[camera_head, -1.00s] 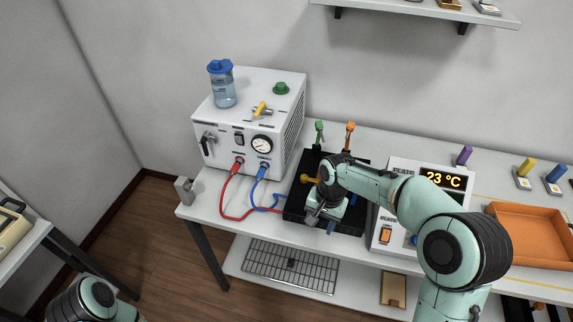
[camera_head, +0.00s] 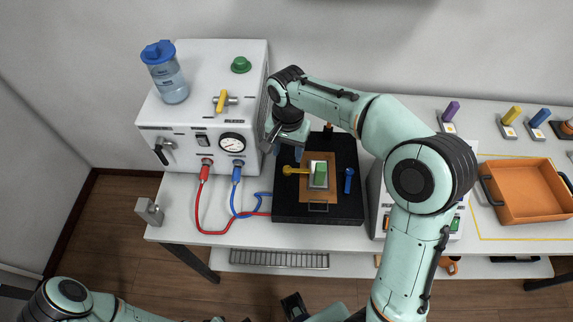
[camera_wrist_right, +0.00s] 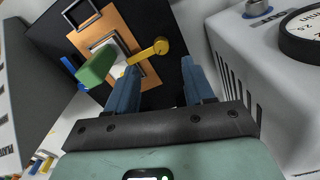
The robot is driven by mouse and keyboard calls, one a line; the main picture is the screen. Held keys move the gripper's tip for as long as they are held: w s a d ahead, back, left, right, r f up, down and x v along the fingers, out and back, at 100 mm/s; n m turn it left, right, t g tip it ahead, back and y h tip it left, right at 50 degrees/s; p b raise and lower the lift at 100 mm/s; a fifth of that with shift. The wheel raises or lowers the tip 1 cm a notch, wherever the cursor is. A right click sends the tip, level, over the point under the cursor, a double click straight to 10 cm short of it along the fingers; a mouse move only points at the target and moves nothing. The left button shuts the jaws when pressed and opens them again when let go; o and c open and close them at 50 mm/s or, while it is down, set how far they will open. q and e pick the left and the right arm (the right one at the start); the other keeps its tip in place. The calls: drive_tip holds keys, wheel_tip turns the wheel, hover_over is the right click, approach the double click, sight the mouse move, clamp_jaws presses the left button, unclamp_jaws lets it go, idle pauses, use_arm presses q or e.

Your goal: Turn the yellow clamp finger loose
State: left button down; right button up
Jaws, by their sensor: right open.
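The yellow clamp finger (camera_head: 296,171) lies on the black fixture (camera_head: 288,209), pointing right from its round knob onto the left edge of an orange-tan plate (camera_head: 319,193). It also shows in the right wrist view (camera_wrist_right: 150,51), ahead of my fingertips. A green block (camera_head: 320,173) stands on a pale piece on that plate. A blue clamp finger (camera_head: 348,180) is at the plate's right. My right gripper (camera_head: 284,150) is open and empty, above the fixture's back left. In the right wrist view its blue fingers (camera_wrist_right: 160,68) are apart, the knob beyond them.
The white cabinet (camera_head: 200,115) with a gauge stands close left of my right gripper. Red (camera_head: 197,210) and blue (camera_head: 236,201) hoses run in front of it. A heater unit is right of the fixture, partly behind my arm. An orange tray (camera_head: 530,210) is farther right.

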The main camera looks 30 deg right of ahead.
sight(287, 169)
wheel_tip(287, 169, down, 8)
drive_tip(key=shift+w+r+b, duration=0.1)
drive_tip(key=shift+b, duration=0.2)
clamp_jaws()
